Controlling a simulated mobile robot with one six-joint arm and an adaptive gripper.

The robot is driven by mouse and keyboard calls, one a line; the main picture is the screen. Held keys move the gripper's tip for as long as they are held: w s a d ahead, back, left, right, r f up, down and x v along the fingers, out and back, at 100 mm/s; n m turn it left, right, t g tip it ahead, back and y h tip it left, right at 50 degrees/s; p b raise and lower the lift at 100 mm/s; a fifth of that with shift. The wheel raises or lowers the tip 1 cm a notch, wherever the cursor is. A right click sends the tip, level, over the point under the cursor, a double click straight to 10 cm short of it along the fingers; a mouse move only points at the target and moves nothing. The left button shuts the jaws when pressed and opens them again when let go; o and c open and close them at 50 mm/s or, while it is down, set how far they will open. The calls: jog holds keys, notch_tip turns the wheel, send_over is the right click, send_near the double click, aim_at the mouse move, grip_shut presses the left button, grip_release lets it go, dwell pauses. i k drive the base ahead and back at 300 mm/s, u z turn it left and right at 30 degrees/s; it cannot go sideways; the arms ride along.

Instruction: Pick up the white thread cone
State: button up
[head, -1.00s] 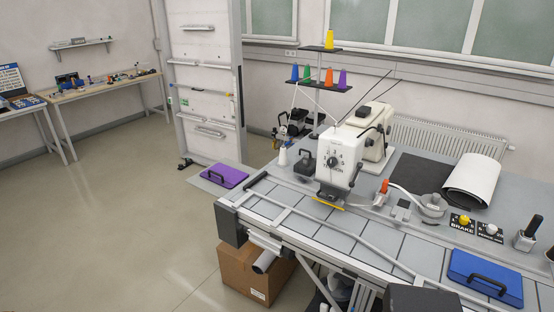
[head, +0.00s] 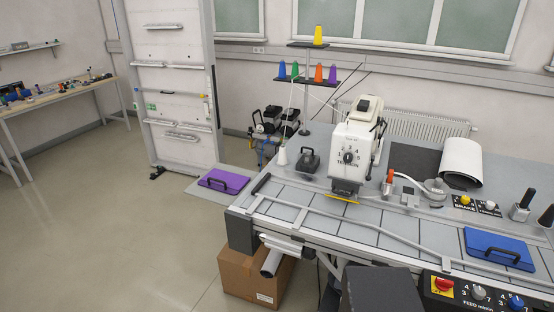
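A small white thread cone (head: 282,156) stands upright on the grey table at its back left, left of the dark handled block and the white sewing machine head (head: 357,148). Coloured cones stand on a black rack above the table: a yellow cone (head: 318,35) on top, and blue, green, orange and purple cones (head: 295,70) on the lower shelf. Thin thread lines run down from the rack near the white cone. My gripper does not show in the head view.
A dark handled block (head: 309,161) stands close right of the cone. The rack pole (head: 306,109) rises behind it. A purple handled plate (head: 223,181) lies left of the table, and a blue one (head: 498,249) lies front right. The floor at left is clear.

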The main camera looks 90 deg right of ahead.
aim_at(282, 160)
jog(key=z, duration=0.05)
jog(key=i, duration=1.5)
jog(key=z, duration=1.45)
jog(key=k, duration=0.15)
jog(key=z, duration=2.1)
